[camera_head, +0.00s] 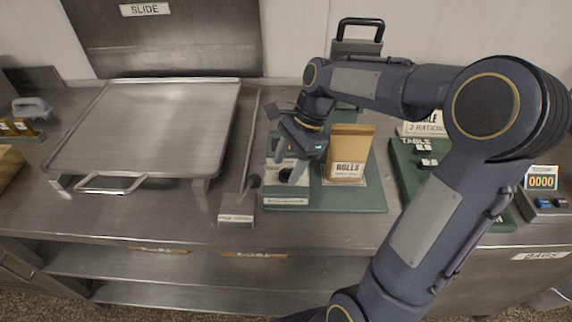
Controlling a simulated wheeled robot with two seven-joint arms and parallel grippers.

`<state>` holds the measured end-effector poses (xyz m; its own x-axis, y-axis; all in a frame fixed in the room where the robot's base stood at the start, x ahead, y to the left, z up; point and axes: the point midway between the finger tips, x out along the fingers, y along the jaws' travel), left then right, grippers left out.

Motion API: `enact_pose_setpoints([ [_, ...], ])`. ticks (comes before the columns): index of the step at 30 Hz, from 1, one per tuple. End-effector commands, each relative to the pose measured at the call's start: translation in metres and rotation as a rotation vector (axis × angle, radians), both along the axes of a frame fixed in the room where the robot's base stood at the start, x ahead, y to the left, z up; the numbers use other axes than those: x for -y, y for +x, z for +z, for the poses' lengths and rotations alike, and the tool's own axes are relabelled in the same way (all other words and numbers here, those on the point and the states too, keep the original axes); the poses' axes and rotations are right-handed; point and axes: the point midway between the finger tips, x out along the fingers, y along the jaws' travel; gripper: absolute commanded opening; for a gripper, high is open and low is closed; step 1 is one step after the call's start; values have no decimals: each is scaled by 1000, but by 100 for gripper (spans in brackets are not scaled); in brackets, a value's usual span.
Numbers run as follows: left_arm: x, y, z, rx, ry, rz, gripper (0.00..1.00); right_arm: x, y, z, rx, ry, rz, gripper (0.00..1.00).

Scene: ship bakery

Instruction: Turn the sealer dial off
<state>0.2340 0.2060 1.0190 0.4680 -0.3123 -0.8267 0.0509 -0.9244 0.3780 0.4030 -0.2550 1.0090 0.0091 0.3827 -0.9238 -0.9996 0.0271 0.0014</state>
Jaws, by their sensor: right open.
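The sealer dial, a small dark round knob (286,175), sits on a pale control box (286,198) at the left front of a green base (340,200). My right gripper (289,168) is open and reaches down over the control box, its fingers at the dial. I cannot tell whether they touch it. The gripper and wrist hide part of the box, and the dial's setting is too small to read. My left gripper is not in view.
A paper bag labelled ROLLS (348,168) stands on the green base, just right of my gripper. A black handle (360,22) rises behind. A large metal tray (150,125) lies to the left, with a long-handled tool (238,205) between. A counter reading 0000 (541,183) stands far right.

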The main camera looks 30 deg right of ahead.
Motion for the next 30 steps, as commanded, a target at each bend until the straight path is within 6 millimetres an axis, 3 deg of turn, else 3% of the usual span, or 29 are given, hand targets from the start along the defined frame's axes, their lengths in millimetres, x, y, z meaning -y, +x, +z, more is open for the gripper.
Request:
enact_pose_setpoints([
  [11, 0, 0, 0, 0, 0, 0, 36, -4, 0, -8, 1, 0, 1, 54],
  [21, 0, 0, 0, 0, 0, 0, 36, -3, 0, -8, 1, 0, 1, 11],
  [30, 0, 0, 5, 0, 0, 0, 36, -3, 0, -6, 0, 0, 37, 10],
])
